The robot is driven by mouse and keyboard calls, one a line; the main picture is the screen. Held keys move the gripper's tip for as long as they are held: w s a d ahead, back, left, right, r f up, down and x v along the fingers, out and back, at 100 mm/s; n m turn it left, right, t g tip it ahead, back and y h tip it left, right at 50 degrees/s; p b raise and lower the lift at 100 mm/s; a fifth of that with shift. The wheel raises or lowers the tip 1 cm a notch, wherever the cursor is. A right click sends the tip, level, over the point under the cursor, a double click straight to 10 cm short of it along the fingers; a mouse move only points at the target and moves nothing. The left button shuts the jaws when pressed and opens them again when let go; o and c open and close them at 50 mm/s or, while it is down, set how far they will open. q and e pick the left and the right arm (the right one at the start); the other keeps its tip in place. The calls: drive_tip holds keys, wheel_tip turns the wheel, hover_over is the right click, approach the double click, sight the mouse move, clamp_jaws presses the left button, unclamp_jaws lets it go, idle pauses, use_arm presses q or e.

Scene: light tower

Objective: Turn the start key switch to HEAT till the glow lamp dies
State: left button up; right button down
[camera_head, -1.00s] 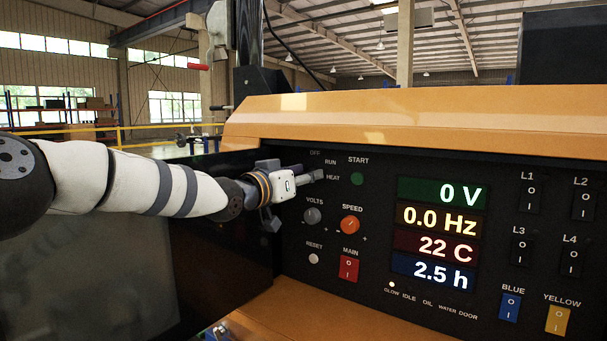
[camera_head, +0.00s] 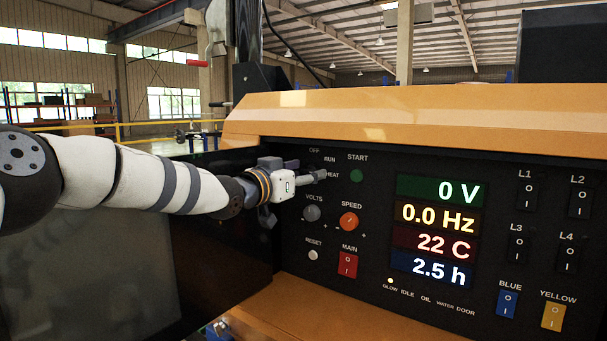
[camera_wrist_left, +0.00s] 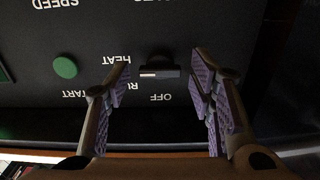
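The start key switch (camera_wrist_left: 160,72) is a dark bar-shaped knob with a pale mark near its left end in the left wrist view. OFF, RUN and HEAT labels, seen upside down, lie around it. My left gripper (camera_wrist_left: 163,88) is open, with one purple-padded finger on each side of the switch and gaps to both. In the head view my left gripper (camera_head: 316,176) is at the panel and hides the switch, beside the HEAT label. The glow lamp (camera_head: 390,281) is lit yellowish-white at the left of the lamp row. My right gripper is out of view.
Around the switch are the green START button (camera_head: 357,176), VOLTS knob (camera_head: 312,213), orange SPEED knob (camera_head: 349,221), RESET button (camera_head: 313,255) and red MAIN switch (camera_head: 348,264). Displays (camera_head: 436,230) are to the right. An orange hood (camera_head: 420,115) overhangs the panel.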

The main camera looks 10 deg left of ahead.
use_arm(q)
drive_tip(key=v, duration=1.2)
drive_tip(key=shift+f, duration=0.1)
